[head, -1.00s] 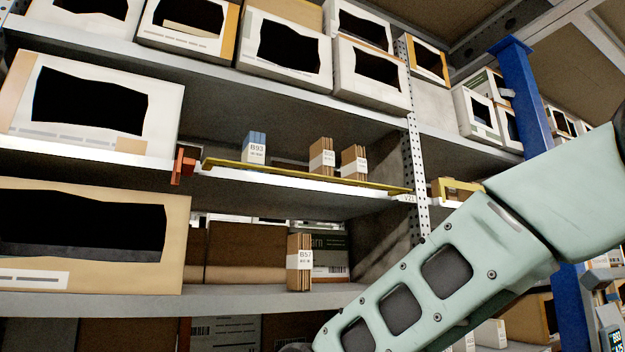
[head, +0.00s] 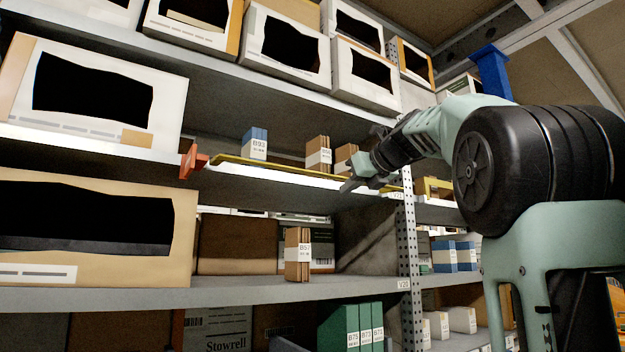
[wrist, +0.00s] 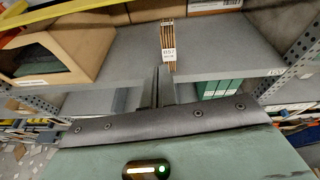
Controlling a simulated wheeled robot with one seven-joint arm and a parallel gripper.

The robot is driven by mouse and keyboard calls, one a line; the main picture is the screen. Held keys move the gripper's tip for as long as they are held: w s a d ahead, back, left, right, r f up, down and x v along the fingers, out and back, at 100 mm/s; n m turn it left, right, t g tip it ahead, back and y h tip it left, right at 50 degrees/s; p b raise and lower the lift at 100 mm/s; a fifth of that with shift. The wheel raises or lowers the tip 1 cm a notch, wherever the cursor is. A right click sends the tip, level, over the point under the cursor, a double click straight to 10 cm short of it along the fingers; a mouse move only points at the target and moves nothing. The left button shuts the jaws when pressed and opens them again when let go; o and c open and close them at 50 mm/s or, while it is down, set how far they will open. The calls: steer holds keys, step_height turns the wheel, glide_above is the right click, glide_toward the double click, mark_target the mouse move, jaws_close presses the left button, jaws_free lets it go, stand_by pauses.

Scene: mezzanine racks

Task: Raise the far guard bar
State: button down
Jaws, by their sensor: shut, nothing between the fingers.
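A long yellow guard bar (head: 285,168) lies low along the front edge of the middle shelf, with a red bracket (head: 192,161) at its left end. A second yellow bar (head: 433,187) shows in the bay to the right, partly behind my arm. I cannot tell for certain which is the far one. My gripper (head: 350,185) is in front of the right part of the long bar; whether it touches is unclear. In the wrist view, my gripper's fingers (wrist: 161,86) are together and empty, and a yellow bar (wrist: 42,16) crosses the upper left corner.
Small boxes (head: 255,144) stand behind the long bar. A brown box labelled B57 (head: 298,254) stands on the shelf below. A perforated upright (head: 407,245) divides the bays, and a blue post (head: 491,72) rises behind my arm. Large open-fronted bins (head: 92,95) fill the left side.

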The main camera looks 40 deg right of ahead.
mark_target(334, 177)
steer(key=r, duration=0.1)
steer(key=s+r+m, duration=0.1)
steer(key=shift+s+d+r+m+h, duration=0.2)
steer(key=shift+d+r+m+h, duration=0.1)
steer(key=shift+d+r, duration=0.1)
steer(key=shift+w+f, duration=0.1)
steer(key=p+x, duration=0.3)
steer(key=x, duration=0.7)
steer(key=r+p, duration=0.1)
steer(key=r, duration=0.2)
steer(key=r+p, duration=0.1)
steer(key=shift+s+r+p, duration=0.2)
steer(key=shift+s+p, duration=0.1)
